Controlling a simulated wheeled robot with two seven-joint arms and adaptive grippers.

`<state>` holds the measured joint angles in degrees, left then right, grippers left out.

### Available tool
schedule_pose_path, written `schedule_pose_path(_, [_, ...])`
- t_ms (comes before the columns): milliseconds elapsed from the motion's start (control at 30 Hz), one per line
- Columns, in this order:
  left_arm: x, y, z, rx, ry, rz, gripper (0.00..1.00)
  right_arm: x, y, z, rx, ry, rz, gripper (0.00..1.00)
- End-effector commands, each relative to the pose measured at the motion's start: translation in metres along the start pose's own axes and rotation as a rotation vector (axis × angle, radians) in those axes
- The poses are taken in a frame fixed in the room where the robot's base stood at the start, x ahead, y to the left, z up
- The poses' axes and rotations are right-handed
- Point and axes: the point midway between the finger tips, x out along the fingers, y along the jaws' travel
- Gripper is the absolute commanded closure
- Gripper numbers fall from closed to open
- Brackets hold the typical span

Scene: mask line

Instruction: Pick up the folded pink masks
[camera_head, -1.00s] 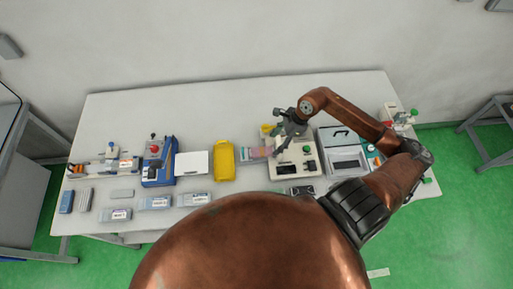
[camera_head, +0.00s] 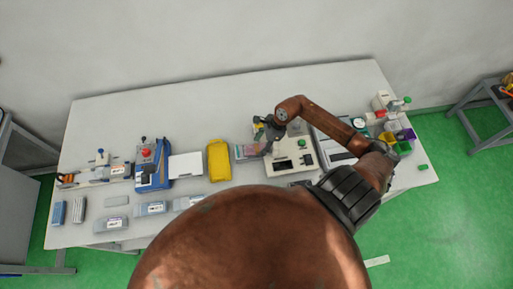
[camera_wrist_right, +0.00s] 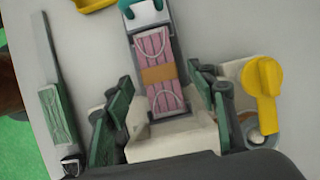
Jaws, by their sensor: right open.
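The folded pink masks (camera_wrist_right: 154,48) lie as a stack with white ear loops and an orange-brown band around the middle, in a narrow pale holder. They also show in the head view as a small pink patch (camera_head: 246,152), partly hidden by my right gripper. My right gripper (camera_head: 266,143) is low over the table at their right end. In the right wrist view its dark green fingers (camera_wrist_right: 165,100) are spread apart, one on each side of the stack's near end, with nothing held. My left gripper is not in view.
A yellow tray (camera_head: 219,161) stands left of the masks. A cream machine (camera_head: 292,165) with a green knob stands close on the right. A yellow lever (camera_wrist_right: 262,88) rises beside the right finger in the wrist view. A blue press (camera_head: 152,164) is farther left.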

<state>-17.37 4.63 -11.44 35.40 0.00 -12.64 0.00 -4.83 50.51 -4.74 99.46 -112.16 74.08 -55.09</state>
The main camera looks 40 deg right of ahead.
Motion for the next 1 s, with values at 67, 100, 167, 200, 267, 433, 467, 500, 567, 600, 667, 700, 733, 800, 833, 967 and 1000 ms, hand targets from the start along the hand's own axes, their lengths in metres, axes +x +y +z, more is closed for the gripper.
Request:
schedule_pose_path(67, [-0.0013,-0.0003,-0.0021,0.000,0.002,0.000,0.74,0.0049,-0.0001,0.0008,0.001,-0.001,0.000,0.48])
schedule_pose_path(100, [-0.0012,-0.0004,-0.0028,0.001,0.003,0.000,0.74,0.0062,-0.0001,0.0008,0.000,-0.001,0.000,0.48])
schedule_pose_path(167, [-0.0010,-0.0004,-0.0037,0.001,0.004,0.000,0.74,0.0069,-0.0003,0.0006,-0.001,0.000,0.000,0.48])
schedule_pose_path(200, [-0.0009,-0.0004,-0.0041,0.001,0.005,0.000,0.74,0.0070,-0.0003,0.0006,-0.002,0.000,0.000,0.48])
schedule_pose_path(267, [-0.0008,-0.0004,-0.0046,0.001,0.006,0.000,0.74,0.0070,-0.0003,0.0006,-0.002,0.000,0.000,0.48])
schedule_pose_path(433, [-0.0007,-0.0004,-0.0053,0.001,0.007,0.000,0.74,0.0068,-0.0003,0.0007,-0.002,0.000,0.000,0.57])
schedule_pose_path(467, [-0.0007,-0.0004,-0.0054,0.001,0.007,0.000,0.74,0.0068,-0.0003,0.0008,-0.002,0.000,0.000,0.59])
schedule_pose_path(500, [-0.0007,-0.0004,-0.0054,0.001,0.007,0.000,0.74,0.0068,-0.0003,0.0008,-0.002,0.000,0.000,0.62])
schedule_pose_path(567, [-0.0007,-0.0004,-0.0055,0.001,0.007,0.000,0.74,0.0067,-0.0003,0.0008,-0.002,0.000,0.000,0.66])
schedule_pose_path(600, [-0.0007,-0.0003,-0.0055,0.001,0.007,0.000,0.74,0.0067,-0.0004,0.0008,-0.002,0.000,0.000,0.69])
schedule_pose_path(667, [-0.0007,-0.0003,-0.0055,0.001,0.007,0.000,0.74,0.0066,-0.0004,0.0008,-0.002,0.000,0.000,0.73])
schedule_pose_path(700, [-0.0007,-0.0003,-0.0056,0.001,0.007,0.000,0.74,0.0066,-0.0004,0.0008,-0.002,0.000,0.000,0.75])
schedule_pose_path(733, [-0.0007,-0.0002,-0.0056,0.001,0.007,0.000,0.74,0.0066,-0.0004,0.0008,-0.002,0.000,0.000,0.77])
schedule_pose_path(800, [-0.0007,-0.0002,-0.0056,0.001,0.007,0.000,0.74,0.0066,-0.0004,0.0008,-0.002,0.000,0.000,0.82])
schedule_pose_path(833, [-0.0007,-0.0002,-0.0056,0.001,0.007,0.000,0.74,0.0065,-0.0004,0.0008,-0.002,0.000,0.000,0.82])
schedule_pose_path(967, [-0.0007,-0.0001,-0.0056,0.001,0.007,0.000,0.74,0.0065,-0.0004,0.0008,-0.002,0.000,0.000,0.82])
schedule_pose_path(1000, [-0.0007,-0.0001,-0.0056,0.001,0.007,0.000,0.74,0.0064,-0.0005,0.0009,-0.002,0.000,0.000,0.82])
